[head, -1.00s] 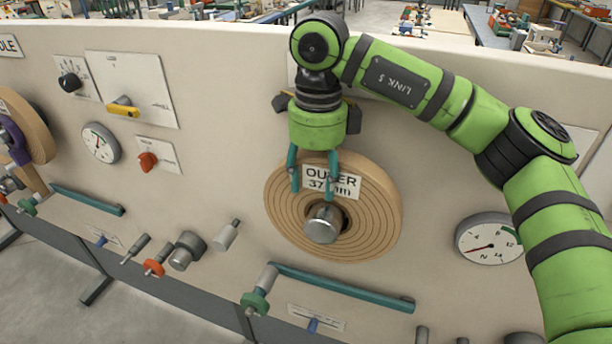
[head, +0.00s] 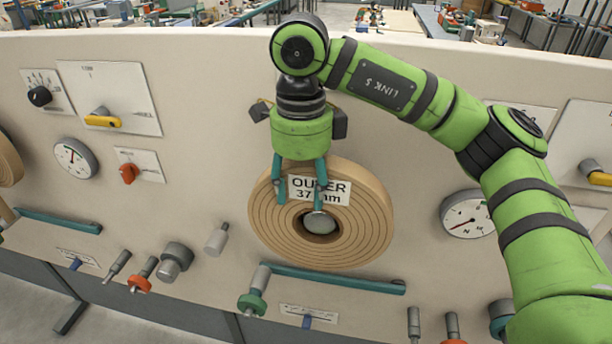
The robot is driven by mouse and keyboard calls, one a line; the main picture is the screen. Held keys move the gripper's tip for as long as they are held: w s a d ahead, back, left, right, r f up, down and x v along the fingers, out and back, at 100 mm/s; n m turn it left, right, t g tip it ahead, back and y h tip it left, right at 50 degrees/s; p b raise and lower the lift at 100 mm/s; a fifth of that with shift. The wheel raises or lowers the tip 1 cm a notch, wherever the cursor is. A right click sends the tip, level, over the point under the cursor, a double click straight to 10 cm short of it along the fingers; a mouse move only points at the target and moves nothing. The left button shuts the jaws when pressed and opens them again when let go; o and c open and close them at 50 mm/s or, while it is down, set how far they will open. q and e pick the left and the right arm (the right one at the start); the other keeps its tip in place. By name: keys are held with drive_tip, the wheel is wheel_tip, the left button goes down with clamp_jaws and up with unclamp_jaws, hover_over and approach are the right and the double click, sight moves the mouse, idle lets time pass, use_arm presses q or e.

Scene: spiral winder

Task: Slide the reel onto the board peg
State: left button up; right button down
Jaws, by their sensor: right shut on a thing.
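The reel (head: 365,215) is a thick tan disc with ring lines and a label reading "OUTER 37 mm", near the middle of the head view. My right gripper (head: 299,203) comes down from above, its teal fingers shut on the reel's upper part across the label. The grey rounded end of the board peg (head: 320,223) shows inside the reel's dark bore, low in the opening. The rest of the peg is hidden, and I cannot tell how far it reaches into the bore. The board (head: 420,165) is a cream panel behind the reel. My left gripper is not in view.
Below the reel a teal bar (head: 335,279) with a green-collared handle (head: 253,300) sticks out. A grey knob (head: 174,262) and a small pale post (head: 217,239) stand to the left. A gauge (head: 467,214) is at right, beside my arm. Another tan disc (head: 6,163) is at the left edge.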

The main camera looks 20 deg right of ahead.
drive_tip(key=s+a+r, duration=0.1)
drive_tip(key=s+a, duration=0.8)
drive_tip(key=s, duration=0.4)
drive_tip(key=shift+s, duration=0.15)
idle(0.6)
